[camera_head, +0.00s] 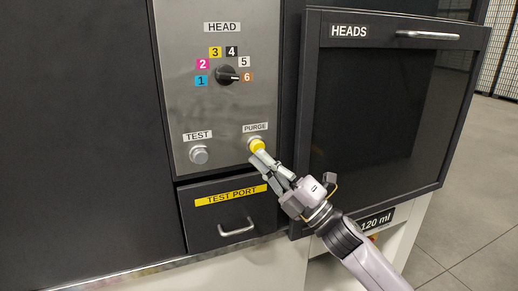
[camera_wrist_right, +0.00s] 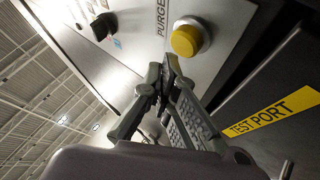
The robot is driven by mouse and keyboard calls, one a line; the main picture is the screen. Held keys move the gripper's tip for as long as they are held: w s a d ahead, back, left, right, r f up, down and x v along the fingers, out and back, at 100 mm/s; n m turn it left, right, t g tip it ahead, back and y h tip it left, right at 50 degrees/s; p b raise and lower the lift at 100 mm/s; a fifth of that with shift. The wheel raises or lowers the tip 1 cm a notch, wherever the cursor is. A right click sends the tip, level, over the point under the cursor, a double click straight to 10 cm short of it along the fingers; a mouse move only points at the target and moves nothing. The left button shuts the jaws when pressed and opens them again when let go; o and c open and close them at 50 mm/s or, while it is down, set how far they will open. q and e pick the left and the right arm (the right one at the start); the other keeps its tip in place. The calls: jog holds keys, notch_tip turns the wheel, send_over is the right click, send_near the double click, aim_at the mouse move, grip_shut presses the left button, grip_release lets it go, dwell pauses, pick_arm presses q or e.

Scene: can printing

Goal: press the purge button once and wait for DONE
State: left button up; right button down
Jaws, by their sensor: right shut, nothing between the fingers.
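The yellow purge button (camera_head: 257,145) sits on the grey metal panel (camera_head: 221,112), under a PURGE label. My right gripper (camera_head: 259,158) is shut and empty, its fingertips just below the button in the head view. In the right wrist view the purge button (camera_wrist_right: 186,40) appears whole in its metal ring, up and right of the shut fingertips (camera_wrist_right: 165,68). I cannot tell whether the fingertips touch it. No lit DONE sign is visible. My left gripper is not in view.
A grey TEST button (camera_head: 199,155) is left of the purge button. A selector knob (camera_head: 226,75) above points at 6. The TEST PORT drawer (camera_head: 232,215) is below. The dark HEADS door (camera_head: 380,100) stands on the right, close to my right arm.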

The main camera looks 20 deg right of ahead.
dwell(0.4)
jog(key=shift+w, duration=0.45)
jog(key=shift+w+d, duration=0.1)
jog(key=shift+w, duration=0.75)
dwell(1.0)
jog(key=shift+s, duration=1.3)
jog(key=shift+s, duration=0.1)
jog(key=s, duration=0.4)
jog(key=shift+s+a+b, duration=0.2)
jog(key=shift+s+b, duration=0.2)
